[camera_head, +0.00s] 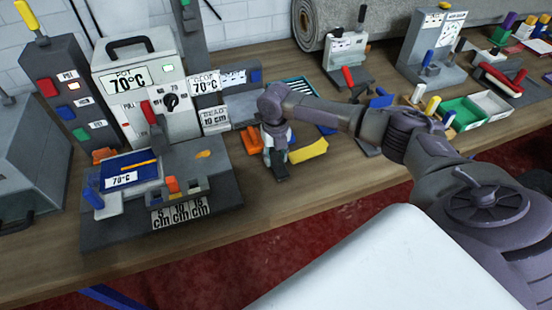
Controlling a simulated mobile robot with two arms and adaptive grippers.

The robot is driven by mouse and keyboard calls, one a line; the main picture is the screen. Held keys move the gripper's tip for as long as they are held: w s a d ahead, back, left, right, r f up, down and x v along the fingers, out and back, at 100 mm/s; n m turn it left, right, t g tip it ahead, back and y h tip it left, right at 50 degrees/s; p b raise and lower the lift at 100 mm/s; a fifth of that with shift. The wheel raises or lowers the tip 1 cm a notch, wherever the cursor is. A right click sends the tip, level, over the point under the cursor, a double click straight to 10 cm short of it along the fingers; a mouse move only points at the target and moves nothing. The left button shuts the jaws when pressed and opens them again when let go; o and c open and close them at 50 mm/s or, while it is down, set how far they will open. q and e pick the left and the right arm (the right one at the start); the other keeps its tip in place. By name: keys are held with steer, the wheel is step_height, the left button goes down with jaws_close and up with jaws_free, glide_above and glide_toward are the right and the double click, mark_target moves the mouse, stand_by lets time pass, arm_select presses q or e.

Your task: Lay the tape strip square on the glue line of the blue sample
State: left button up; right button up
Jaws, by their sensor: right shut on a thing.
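The blue sample (118,168) lies on the grey fixture at the left, behind a 70°C label. A thin orange line (138,165) runs across it; I take this for the glue line. My right gripper (278,168) points down low over the bench, to the right of the fixture and well apart from the blue sample. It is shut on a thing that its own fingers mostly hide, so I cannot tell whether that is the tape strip. My left gripper is not in view.
An orange piece (250,139) and a yellow piece (308,152) lie on either side of the gripper. The glue pot machine (138,85) stands behind the fixture. Green (462,113) and white (489,104) trays stand at the right. The bench front edge is mostly clear.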

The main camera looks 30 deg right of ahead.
mark_target(275, 159)
steer(key=shift+r, duration=0.4)
step_height(275, 159, up, 3)
steer(key=shift+w+f+b, duration=0.1)
steer(key=shift+f+b, duration=0.05)
steer(key=shift+b, duration=0.5)
steer(key=s+d+r+b, duration=0.2)
steer(key=s+d+r, duration=0.2)
steer(key=s+r, duration=0.5)
steer(key=s+a+m, duration=0.3)
steer(key=a+m, duration=0.6)
steer(key=m, duration=0.7)
steer(key=s+a+m, duration=0.4)
steer(key=a+m, duration=0.4)
steer(key=m, duration=0.9)
steer(key=shift+a, duration=0.35)
steer(key=shift+s+f, duration=0.1)
steer(key=shift+s, duration=0.05)
